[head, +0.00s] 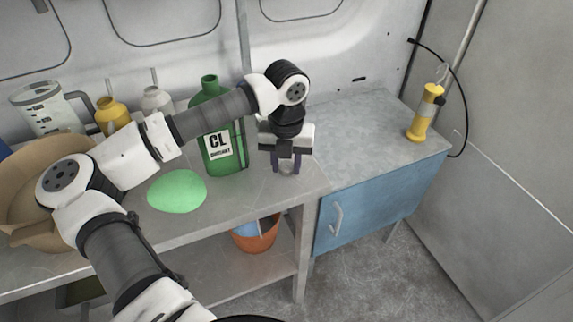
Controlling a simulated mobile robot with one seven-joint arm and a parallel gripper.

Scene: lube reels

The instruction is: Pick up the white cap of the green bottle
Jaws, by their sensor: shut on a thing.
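The green bottle (226,158) with a white "CL" label stands upright on the metal counter, partly hidden behind my arm; its green top shows above the arm. My gripper (286,169) points down to the right of the bottle, near the counter's front edge. It is shut on a small pale thing, which looks like the white cap (287,168). The fingers partly hide the cap, and I cannot tell whether it touches the counter.
A green mound (177,191) lies in front of the bottle. A brown bowl (25,232), a clear jug (45,107) and a yellow bottle (112,117) stand at left. A yellow cylinder (425,114) stands on the blue cabinet (375,207), whose middle top is clear. An orange bucket (256,238) sits below.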

